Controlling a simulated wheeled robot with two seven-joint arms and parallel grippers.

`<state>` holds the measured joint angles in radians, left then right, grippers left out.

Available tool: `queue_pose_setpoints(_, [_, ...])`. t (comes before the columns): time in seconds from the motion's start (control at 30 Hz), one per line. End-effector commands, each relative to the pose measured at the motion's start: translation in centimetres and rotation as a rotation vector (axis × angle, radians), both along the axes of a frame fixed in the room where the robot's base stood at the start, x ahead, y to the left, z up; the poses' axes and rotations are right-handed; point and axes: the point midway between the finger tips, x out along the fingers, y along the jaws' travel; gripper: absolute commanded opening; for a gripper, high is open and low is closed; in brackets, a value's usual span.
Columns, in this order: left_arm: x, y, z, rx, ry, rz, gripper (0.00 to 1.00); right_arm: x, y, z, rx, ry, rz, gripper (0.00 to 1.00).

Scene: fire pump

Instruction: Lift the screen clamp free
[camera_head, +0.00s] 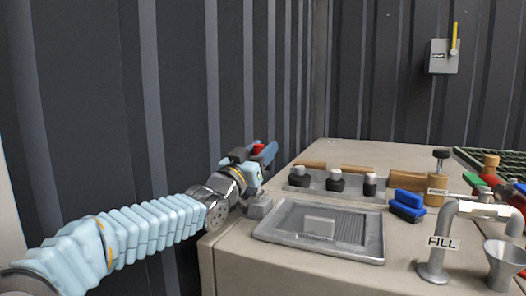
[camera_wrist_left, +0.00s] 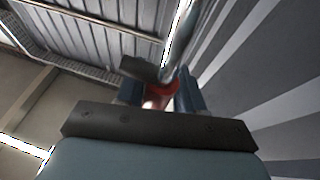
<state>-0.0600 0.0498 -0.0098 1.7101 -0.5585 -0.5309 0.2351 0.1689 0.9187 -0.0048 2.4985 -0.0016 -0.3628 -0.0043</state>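My left gripper (camera_head: 266,152) is raised above the left edge of the worktop, in front of the ribbed dark wall. Its blue fingers are on both sides of a red piece (camera_head: 258,148), which I take to be part of the screen clamp. In the left wrist view the red piece (camera_wrist_left: 160,96) sits between the fingers (camera_wrist_left: 160,100), and they look shut on it. A silver rod (camera_wrist_left: 182,38) and a dark block (camera_wrist_left: 138,69) show just beyond it. A grey tray-like screen (camera_head: 345,228) lies flat on the worktop. My right gripper is not in view.
A small grey block (camera_head: 260,207) stands at the worktop's left edge, below the gripper. Black knobs (camera_head: 335,181), blue blocks (camera_head: 407,204), a FILL pipe (camera_head: 438,255) and a metal funnel (camera_head: 503,262) are to the right. A switch box (camera_head: 443,56) hangs on the back wall.

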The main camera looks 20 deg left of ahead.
Motion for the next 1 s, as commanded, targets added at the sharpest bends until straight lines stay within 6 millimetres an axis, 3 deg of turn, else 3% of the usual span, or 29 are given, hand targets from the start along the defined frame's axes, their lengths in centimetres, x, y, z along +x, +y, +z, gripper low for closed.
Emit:
queue_pose_setpoints(0.1, [0.0,0.0,0.0,0.001,0.000,0.000,0.51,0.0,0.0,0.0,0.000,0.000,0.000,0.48])
queue_pose_setpoints(0.47, [-0.8,0.1,-0.3,0.002,-0.002,0.000,0.51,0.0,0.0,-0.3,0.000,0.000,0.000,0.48])
queue_pose_setpoints(0.67, [-4.6,1.1,-2.0,0.001,-0.002,0.002,0.51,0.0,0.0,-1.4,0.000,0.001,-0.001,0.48])
queue_pose_setpoints(1.0, [-13.2,3.0,-1.7,0.001,-0.005,0.001,0.51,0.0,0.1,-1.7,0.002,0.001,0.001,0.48])
